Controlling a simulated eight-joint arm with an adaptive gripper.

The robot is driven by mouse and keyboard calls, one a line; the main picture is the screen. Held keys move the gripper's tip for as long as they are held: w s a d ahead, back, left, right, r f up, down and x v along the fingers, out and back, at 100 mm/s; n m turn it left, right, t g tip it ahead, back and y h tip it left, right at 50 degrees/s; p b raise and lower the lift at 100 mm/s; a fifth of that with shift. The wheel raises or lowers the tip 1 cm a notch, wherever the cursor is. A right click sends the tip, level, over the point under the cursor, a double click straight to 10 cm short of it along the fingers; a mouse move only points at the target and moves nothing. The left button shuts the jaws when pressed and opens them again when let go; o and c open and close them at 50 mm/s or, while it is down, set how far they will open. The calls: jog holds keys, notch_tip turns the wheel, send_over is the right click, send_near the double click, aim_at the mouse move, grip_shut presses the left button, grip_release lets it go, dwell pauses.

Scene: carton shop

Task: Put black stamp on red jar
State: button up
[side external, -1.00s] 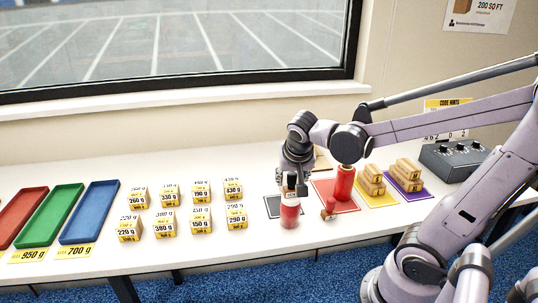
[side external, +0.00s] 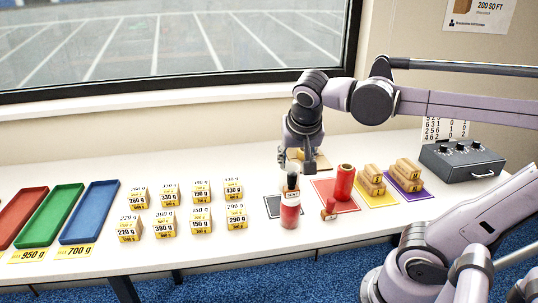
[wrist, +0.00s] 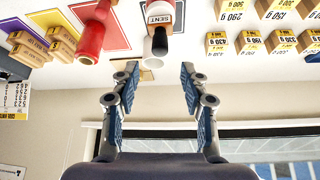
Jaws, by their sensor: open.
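The red jar (side external: 290,218) stands upright on the dark-outlined square at the middle of the table. The black stamp (side external: 291,182), with a black knob and a white "SENT" label, stands upright on top of the jar. In the wrist view the stamp's black knob (wrist: 160,42) points toward my fingers. My gripper (side external: 308,163) is above and behind the stamp in the side view. In the wrist view its two fingers (wrist: 158,85) are spread, with nothing between them, and are apart from the stamp.
A red roll (side external: 345,182) and a small red-handled stamp (side external: 329,208) are close on the right. Stacked cartons (side external: 372,180) and a grey control box (side external: 462,160) are farther right. Several weight boxes (side external: 196,220) and coloured trays (side external: 90,213) are left. A window is behind.

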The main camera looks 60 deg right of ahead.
jog(key=a+f+n+t+y, duration=0.3)
jog(key=a+f+n+y, duration=0.1)
jog(key=a+f+n, duration=0.4)
jog(key=n, duration=0.2)
jog(key=shift+n+t+y, duration=0.3)
jog(key=shift+y, duration=0.1)
